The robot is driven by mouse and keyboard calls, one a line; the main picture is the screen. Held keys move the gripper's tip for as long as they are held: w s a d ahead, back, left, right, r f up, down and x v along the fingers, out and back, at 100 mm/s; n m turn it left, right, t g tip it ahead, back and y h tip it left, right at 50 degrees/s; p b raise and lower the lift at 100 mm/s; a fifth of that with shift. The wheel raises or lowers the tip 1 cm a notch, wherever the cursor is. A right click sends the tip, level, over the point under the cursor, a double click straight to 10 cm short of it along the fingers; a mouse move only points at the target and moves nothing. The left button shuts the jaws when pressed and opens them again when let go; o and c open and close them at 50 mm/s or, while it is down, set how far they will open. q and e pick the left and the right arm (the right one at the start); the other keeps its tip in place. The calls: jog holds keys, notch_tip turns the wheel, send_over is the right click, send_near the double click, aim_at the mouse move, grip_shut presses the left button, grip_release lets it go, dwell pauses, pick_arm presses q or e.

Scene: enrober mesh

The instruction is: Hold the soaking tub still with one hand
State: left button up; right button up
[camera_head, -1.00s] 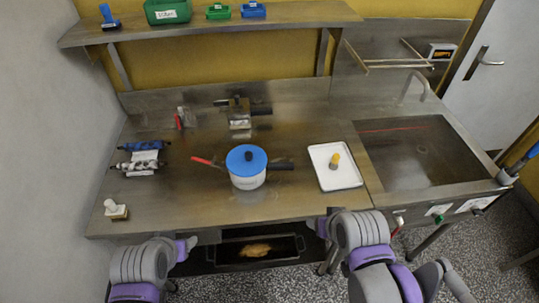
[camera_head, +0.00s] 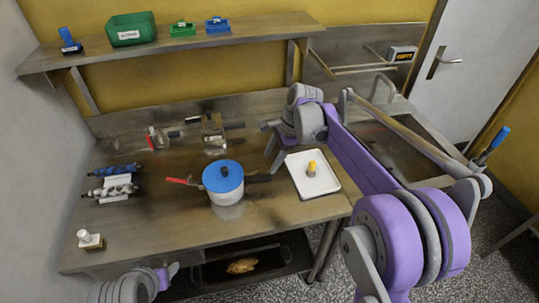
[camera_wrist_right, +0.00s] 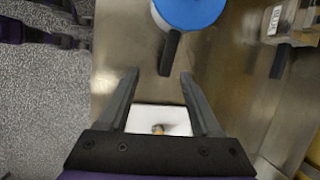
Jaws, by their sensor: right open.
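A round white tub (camera_head: 225,190) with a blue lid stands on the steel bench, a red handle at its left and a black one at its right; it fits the soaking tub best. In the right wrist view its blue lid (camera_wrist_right: 190,10) shows at the top edge. My right gripper (camera_head: 270,148) is open and empty beyond and right of the tub, apart from it. In the right wrist view the black handle (camera_wrist_right: 170,52) points toward the gap between the open fingers (camera_wrist_right: 158,74). My left gripper (camera_head: 170,277) is low, in front of the bench; its jaws are unclear.
A white tray (camera_head: 327,184) with a yellow-topped item (camera_head: 312,168) lies right of the tub, beneath my right arm. A metal device (camera_head: 213,130) stands behind, blue and grey rollers (camera_head: 112,182) at left. A shelf (camera_head: 250,35) with bins overhangs the back. A sink (camera_head: 400,150) is right.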

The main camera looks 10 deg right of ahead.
aim_at(257, 177)
jog(key=w+f+m, duration=0.1)
jog(key=w+m, duration=0.1)
jog(key=shift+w+f+g+y, duration=0.3)
jog(key=shift+w+f, duration=0.05)
jog(key=shift+f, duration=0.15)
jog(key=x, duration=1.1)
jog(key=shift+a+f, duration=0.25)
jog(key=shift+f, duration=0.05)
grip_shut()
